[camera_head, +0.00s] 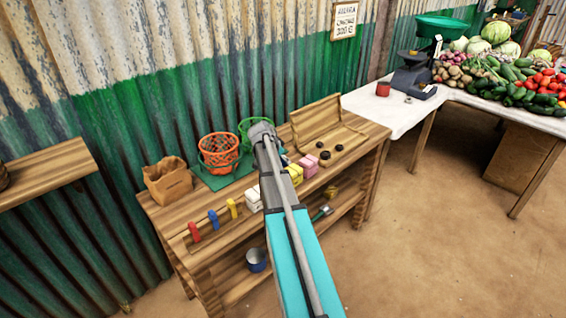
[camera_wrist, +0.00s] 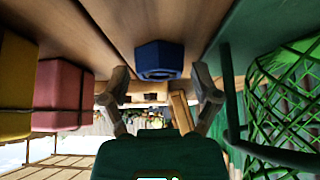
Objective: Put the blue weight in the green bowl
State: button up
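The blue weight (camera_wrist: 158,60) is a dark blue, many-sided block on the wooden surface in the wrist view. My gripper (camera_wrist: 160,78) is open, with one finger to each side of the weight's near end; I cannot tell whether either touches it. The green bowl is an openwork green basket (camera_wrist: 285,100) at the right of the wrist view. In the head view the green bowl (camera_head: 246,126) stands on the bench by the wall, partly hidden by my arm. My arm also hides the gripper's fingers and most of the area around the weight there.
An orange basket (camera_head: 219,150) stands beside the green bowl, with a paper bag (camera_head: 168,181) farther left. Yellow (camera_wrist: 15,88) and pink (camera_wrist: 62,95) blocks sit left of the weight. An open wooden box (camera_head: 318,120) lies on the bench's right part.

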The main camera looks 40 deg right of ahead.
grip_shut()
jog(key=shift+r, duration=0.1)
notch_tip(320, 180, up, 3)
jog(key=p, duration=0.2)
jog(key=shift+f+p, duration=0.2)
jog(key=shift+p, duration=0.2)
jog(key=s+a+r+p, duration=0.7)
jog(key=s+r+p, duration=0.3)
jog(key=s, duration=0.1)
jog(key=shift+s+a, duration=0.35)
jog(key=shift+r, duration=0.1)
